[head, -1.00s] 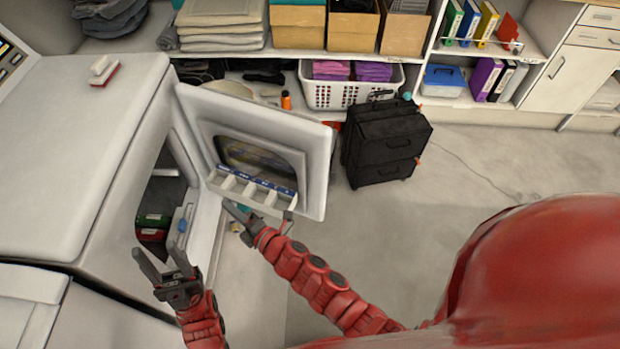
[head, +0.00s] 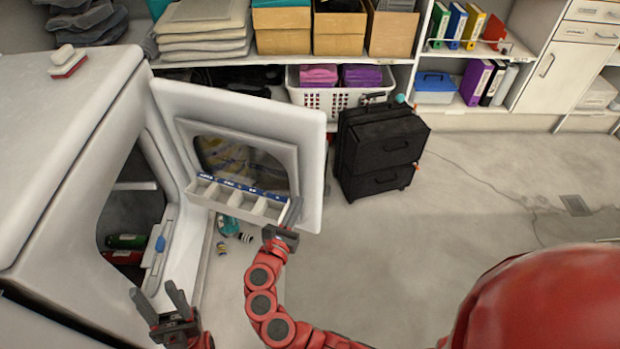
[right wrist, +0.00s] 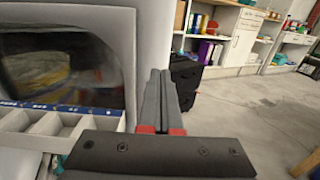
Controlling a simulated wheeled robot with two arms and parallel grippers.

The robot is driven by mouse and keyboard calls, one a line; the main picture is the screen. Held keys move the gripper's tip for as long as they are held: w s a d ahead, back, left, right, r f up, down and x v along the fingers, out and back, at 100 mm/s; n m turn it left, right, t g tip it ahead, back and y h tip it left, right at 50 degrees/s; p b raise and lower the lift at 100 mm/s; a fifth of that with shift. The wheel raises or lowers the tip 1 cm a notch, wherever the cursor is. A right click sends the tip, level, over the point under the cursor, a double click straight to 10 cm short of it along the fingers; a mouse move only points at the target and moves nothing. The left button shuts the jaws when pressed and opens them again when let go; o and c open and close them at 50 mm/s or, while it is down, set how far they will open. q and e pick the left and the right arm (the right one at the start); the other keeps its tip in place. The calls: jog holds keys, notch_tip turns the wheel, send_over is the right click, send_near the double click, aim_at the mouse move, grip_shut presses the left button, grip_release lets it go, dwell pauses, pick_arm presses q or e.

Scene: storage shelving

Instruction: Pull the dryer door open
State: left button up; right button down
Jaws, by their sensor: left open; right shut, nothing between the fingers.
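The white dryer (head: 85,160) stands at the left with its door (head: 305,140) swung well open to the right. The door's inner side faces me, with a dark window and a white compartment tray (head: 240,200) along its lower part. My right gripper (head: 292,215) is shut and empty, beside the door's lower right part. In the right wrist view its fingers (right wrist: 163,100) overlap the door's edge; I cannot tell if they touch it. My left gripper (head: 155,305) is open and empty in front of the dryer opening (head: 125,215).
A black suitcase (head: 380,155) stands on the floor right of the door. Behind are shelves with boxes, binders and a white basket (head: 330,98). Small items lie on the floor beneath the door.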

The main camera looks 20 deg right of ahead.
aim_at(313, 168)
jog(key=b+x, duration=0.1)
jog(key=x, duration=0.8)
jog(key=shift+w+d+f, duration=0.1)
jog(key=shift+w+d, duration=0.35)
jog(key=shift+w, duration=0.15)
jog(key=shift+w+d, duration=0.1)
jog(key=shift+w, duration=0.1)
jog(key=shift+n+t+y, duration=0.6)
jog(key=shift+n+y, duration=0.1)
jog(key=shift+y, duration=0.2)
jog(key=x, duration=0.6)
jog(key=shift+s+d+p, duration=0.15)
jog(key=shift+d+p, duration=0.2)
jog(key=shift+d, duration=0.1)
jog(key=w+d+n+t+y+b, duration=0.1)
jog(key=w+d+n+y+b, duration=0.1)
jog(key=w+d+b, duration=0.3)
jog(key=w+y, duration=0.1)
jog(key=w, duration=0.2)
jog(key=shift+w+t, duration=0.3)
jog(key=shift+w, duration=0.1)
jog(key=shift+s, duration=0.1)
